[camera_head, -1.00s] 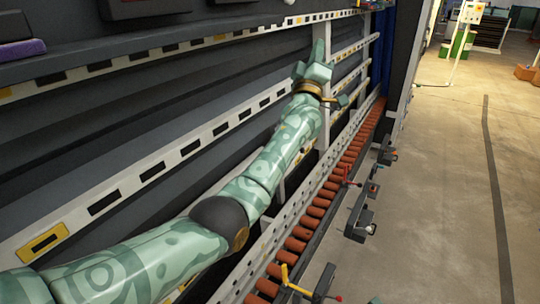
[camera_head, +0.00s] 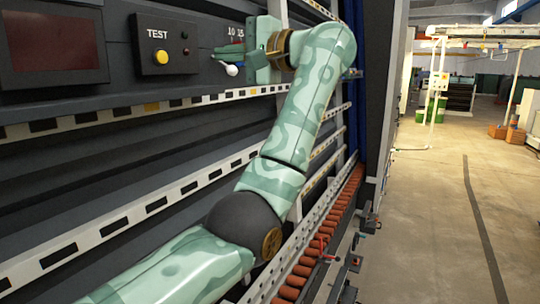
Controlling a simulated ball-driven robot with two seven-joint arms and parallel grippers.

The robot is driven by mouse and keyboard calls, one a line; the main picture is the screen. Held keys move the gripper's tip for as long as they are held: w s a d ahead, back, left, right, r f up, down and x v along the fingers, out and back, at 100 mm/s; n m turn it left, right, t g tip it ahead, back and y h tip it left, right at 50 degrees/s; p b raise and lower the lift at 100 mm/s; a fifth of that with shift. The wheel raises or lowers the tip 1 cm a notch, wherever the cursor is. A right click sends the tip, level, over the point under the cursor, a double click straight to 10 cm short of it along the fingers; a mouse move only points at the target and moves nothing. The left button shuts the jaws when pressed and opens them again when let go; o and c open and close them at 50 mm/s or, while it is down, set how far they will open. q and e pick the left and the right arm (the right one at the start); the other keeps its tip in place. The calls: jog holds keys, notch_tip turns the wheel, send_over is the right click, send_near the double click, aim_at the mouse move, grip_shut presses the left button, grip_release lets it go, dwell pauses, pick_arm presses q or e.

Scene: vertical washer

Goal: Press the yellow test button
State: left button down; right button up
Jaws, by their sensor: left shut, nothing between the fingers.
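The yellow test button (camera_head: 161,57) is a round button on a dark panel (camera_head: 155,32) marked TEST, at the upper left of the head view. My left gripper (camera_head: 218,53) is to the right of it, at about the same height in the picture, with its fingers pointing left towards the panel. The gripper is shut and empty, and a clear gap in the picture separates it from the button. My left arm spans the picture from the lower left. My right gripper is not in view.
A green and a red light (camera_head: 186,51) sit beside the button. A white-knobbed lever (camera_head: 232,70) is just below my gripper. A dark display (camera_head: 52,38) is at the far left. Orange rollers (camera_head: 300,270) and small valves run below; open floor lies right.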

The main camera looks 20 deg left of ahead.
pick_arm(q)
jog(key=s+a, duration=0.1)
jog(key=p, duration=0.4)
send_near(164, 58)
jog(key=a, duration=0.6)
jog(key=shift+w+a+r, duration=0.15)
jog(key=shift+w+r, duration=0.05)
jog(key=shift+w+a+f, duration=0.1)
jog(key=shift+w+a, duration=0.05)
jog(key=shift+a, duration=0.15)
